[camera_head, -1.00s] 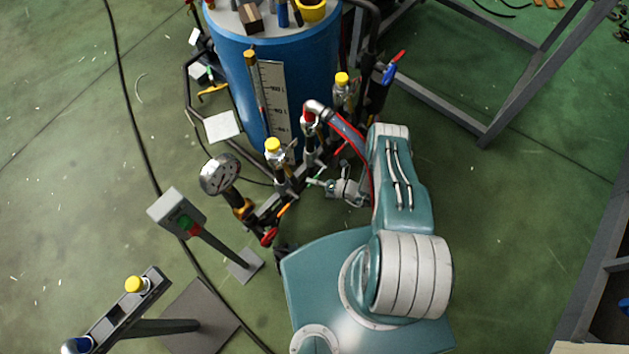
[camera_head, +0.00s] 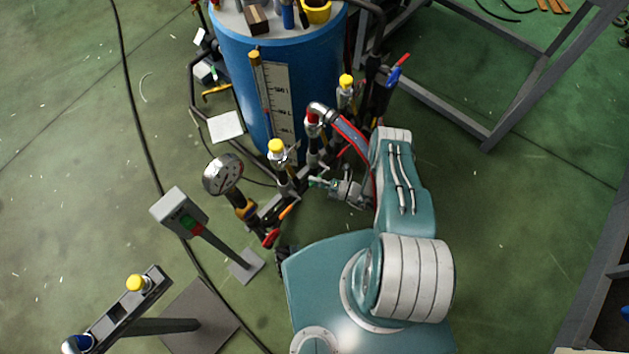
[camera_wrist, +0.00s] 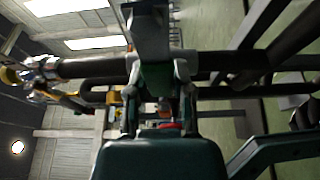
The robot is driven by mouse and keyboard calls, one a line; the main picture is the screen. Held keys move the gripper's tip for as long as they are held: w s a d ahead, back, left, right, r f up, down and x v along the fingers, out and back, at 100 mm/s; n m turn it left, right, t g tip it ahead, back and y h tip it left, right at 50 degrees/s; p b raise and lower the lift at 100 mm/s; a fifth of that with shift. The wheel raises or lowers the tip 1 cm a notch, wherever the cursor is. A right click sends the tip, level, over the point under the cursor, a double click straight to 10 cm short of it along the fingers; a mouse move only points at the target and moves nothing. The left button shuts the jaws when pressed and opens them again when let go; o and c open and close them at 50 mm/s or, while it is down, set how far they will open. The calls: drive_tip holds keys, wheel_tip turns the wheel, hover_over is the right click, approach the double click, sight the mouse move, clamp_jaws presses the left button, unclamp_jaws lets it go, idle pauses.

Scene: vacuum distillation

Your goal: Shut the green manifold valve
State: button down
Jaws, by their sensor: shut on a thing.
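The green manifold valve handle (camera_head: 317,181) shows as a small pale green piece on the pipework in front of the blue drum. My gripper (camera_head: 330,185) reaches it from the right and is shut on it. In the wrist view my gripper's two fingers (camera_wrist: 160,108) stand either side of a dark green part. The fingers partly hide the handle, and its exact angle is hard to read.
The blue drum (camera_head: 235,75) stands behind the manifold. A pressure gauge (camera_head: 222,174), a yellow-capped fitting (camera_head: 277,148) and a red handle (camera_head: 271,238) are to the left. A switch post (camera_head: 178,212) stands farther left.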

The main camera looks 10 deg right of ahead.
drive_tip(key=shift+w+d+r, duration=0.1)
drive_tip(key=shift+w+d, duration=0.05)
drive_tip(key=shift+w, duration=0.15)
drive_tip(key=shift+c, duration=2.4)
unclamp_jaws()
drive_tip(key=shift+s, duration=0.1)
drive_tip(key=v, duration=1.2)
